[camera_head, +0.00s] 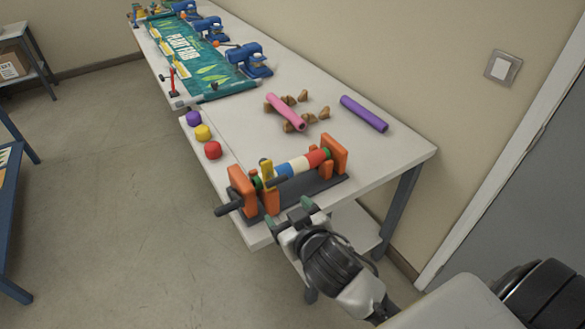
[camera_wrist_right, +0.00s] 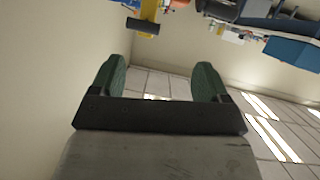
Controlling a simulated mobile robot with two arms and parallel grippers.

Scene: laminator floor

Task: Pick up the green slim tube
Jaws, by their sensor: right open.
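I cannot make out a separate green slim tube in either view. Small green parts (camera_head: 257,181) show on the striped roller of an orange-framed device (camera_head: 240,184) at the table's front end. My right gripper (camera_head: 290,213) is just in front of that device, near the table's front edge, with green fingertips. It also shows in the right wrist view (camera_wrist_right: 160,75), where its two fingers stand apart with nothing between them. My left gripper is not in view.
A pink tube (camera_head: 284,111) lies among brown pieces on the white table (camera_head: 238,122), with a purple tube (camera_head: 364,114) to its right. Purple, yellow and red round pieces line the left edge. A green banner (camera_head: 205,73) and blue devices (camera_head: 250,62) are farther back.

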